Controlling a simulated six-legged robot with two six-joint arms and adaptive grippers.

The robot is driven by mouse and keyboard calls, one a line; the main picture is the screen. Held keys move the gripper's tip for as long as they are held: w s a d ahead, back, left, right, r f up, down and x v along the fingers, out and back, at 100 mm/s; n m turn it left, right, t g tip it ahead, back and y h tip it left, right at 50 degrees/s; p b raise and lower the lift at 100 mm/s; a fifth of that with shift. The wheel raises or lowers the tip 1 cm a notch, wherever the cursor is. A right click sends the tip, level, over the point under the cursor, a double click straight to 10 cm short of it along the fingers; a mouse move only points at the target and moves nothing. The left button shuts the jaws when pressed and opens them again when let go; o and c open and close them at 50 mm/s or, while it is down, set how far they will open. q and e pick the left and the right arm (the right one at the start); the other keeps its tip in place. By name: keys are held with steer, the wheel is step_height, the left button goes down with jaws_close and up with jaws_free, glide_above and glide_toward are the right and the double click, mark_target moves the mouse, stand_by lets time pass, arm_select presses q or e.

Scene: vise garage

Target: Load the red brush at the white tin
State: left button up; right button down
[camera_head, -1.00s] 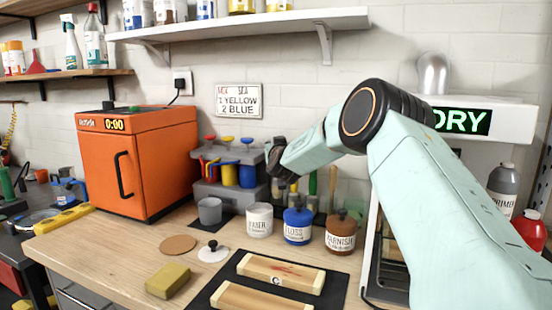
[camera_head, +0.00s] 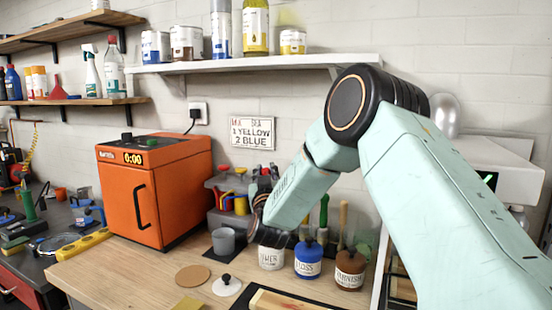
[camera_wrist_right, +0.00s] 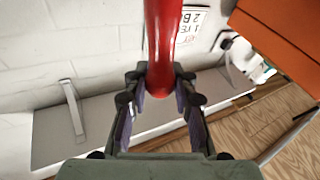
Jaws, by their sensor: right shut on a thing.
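The white tin (camera_head: 271,259) stands on the bench in the head view, left of the blue tin; my right gripper hides its top. My right gripper (camera_head: 258,225) is over or in front of the tin's left upper side; the exact gap cannot be told. In the right wrist view, the right gripper (camera_wrist_right: 160,82) is shut on a smooth red handle, the red brush (camera_wrist_right: 162,45). The brush's bristles are out of sight. My left gripper is not in view.
A blue tin (camera_head: 308,261) and a brown tin (camera_head: 350,270) stand right of the white tin. A grey cup (camera_head: 223,242) is to its left. A white lid (camera_head: 227,286) and round cork mat (camera_head: 192,276) lie in front. An orange oven (camera_head: 155,195) stands at left.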

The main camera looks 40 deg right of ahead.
step_height(320, 180, down, 5)
steer(key=s+a+t+b, duration=0.1)
steer(key=s+a+b, duration=0.1)
steer(key=a+b, duration=0.1)
steer(key=shift+f+b, duration=0.15)
steer(key=shift+b, duration=0.5)
steer(key=shift+s, duration=0.15)
steer(key=shift+f+b, duration=0.4)
steer(key=shift+f, duration=0.25)
stand_by(1.6)
step_height(320, 180, up, 7)
steer(key=p, duration=0.5)
steer(key=shift+p, duration=0.4)
stand_by(0.3)
